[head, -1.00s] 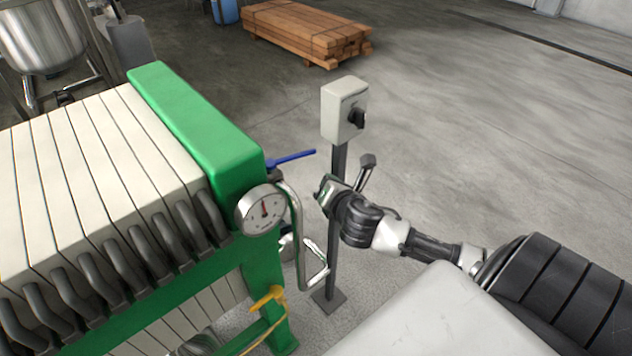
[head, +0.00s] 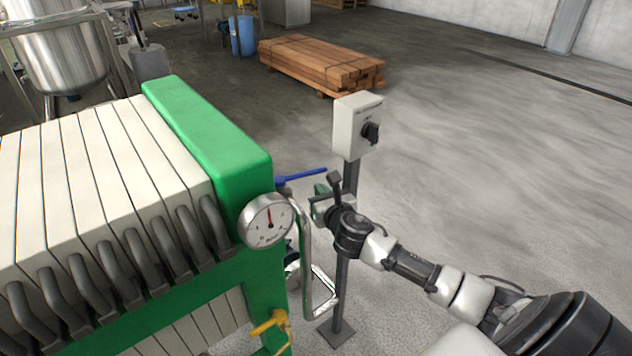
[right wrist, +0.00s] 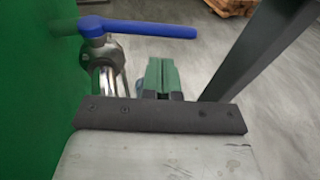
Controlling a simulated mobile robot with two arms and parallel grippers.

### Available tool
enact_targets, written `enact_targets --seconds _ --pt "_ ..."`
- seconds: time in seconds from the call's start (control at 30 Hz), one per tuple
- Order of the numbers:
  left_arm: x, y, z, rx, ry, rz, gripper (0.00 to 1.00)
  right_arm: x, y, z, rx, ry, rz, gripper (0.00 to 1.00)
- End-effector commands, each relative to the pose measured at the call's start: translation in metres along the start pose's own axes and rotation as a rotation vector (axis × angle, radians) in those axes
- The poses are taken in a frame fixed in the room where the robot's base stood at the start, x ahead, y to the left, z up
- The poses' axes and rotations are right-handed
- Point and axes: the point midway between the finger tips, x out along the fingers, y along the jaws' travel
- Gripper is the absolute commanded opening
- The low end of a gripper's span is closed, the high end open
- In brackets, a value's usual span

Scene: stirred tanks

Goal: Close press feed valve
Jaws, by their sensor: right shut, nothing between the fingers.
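The press feed valve has a blue lever handle (head: 302,177) on a steel pipe beside the green end of the filter press. In the head view the handle points right, away from the press. In the right wrist view the blue handle (right wrist: 150,29) lies across the upper left on its metal valve body (right wrist: 106,58). My right gripper (head: 320,200) is just below and right of the handle's tip, apart from it. In the right wrist view its green fingertips (right wrist: 161,76) are together and empty, to the right of the valve body. My left gripper is not seen.
A pressure gauge (head: 266,221) and a yellow handle (head: 270,322) are on the green press frame (head: 205,130). A grey post with a switch box (head: 358,125) stands close behind my right gripper. A timber stack (head: 322,64) lies farther back. The floor at right is clear.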

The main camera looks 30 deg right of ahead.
Motion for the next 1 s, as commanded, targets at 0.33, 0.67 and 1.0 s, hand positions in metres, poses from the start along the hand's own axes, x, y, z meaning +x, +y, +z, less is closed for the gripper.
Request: enact_targets --seconds 0.33,0.67,1.0 --pt "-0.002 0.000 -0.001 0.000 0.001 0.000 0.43 0.035 0.000 0.012 0.002 -0.001 0.000 0.00" --pt "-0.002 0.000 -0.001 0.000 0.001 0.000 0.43 0.037 0.000 0.012 0.001 0.000 0.000 0.00" --pt "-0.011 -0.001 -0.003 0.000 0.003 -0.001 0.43 0.042 -0.022 0.013 -0.022 0.001 0.122 0.00"
